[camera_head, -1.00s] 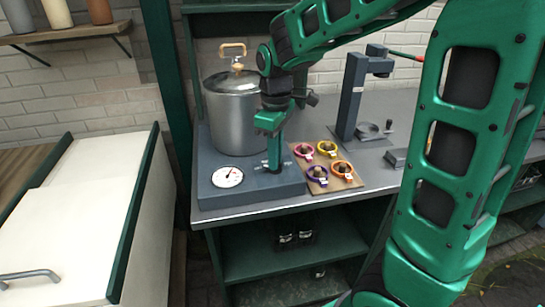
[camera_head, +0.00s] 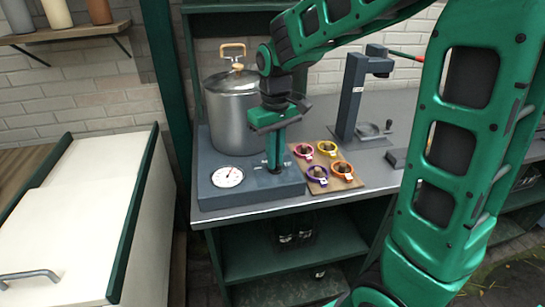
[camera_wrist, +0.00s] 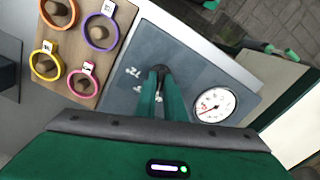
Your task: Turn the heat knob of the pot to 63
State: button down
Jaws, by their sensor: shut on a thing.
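The pot (camera_head: 236,120) is a grey metal vessel with a lid and a tan handle, standing on a dark base unit (camera_head: 235,192). A round white dial (camera_head: 227,177) with a red needle is on the base top; it also shows in the wrist view (camera_wrist: 214,106). My gripper (camera_head: 274,168) points down over the base, right of the dial. Its green fingers are shut on the small dark heat knob (camera_wrist: 160,70), mostly hidden between the fingertips. White scale marks show beside the knob in the wrist view; I cannot read its setting.
A wooden board (camera_head: 345,184) with several coloured rings on pegs lies just right of the base. A dark press-like stand (camera_head: 350,95) is behind it. A white cabinet (camera_head: 85,205) stands at the left.

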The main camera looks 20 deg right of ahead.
jog(key=shift+w+d+r, duration=0.1)
jog(key=shift+w+r, duration=0.05)
jog(key=c, duration=1.8)
grip_release()
jog(key=shift+c, duration=0.2)
notch_tip(320, 180, up, 11)
jog(key=shift+f, duration=0.2)
jog(key=s+d+f+m, duration=0.3)
jog(key=s+d, duration=0.1)
jog(key=s, duration=0.4)
jog(key=s+d+f+m, duration=0.2)
jog(key=s+d+f, duration=0.2)
jog(key=s, duration=0.4)
jog(key=s+d+f+m, duration=0.3)
jog(key=s+d, duration=0.3)
jog(key=s, duration=0.3)
jog(key=shift+f+m, duration=0.3)
jog(key=shift+f, duration=0.2)
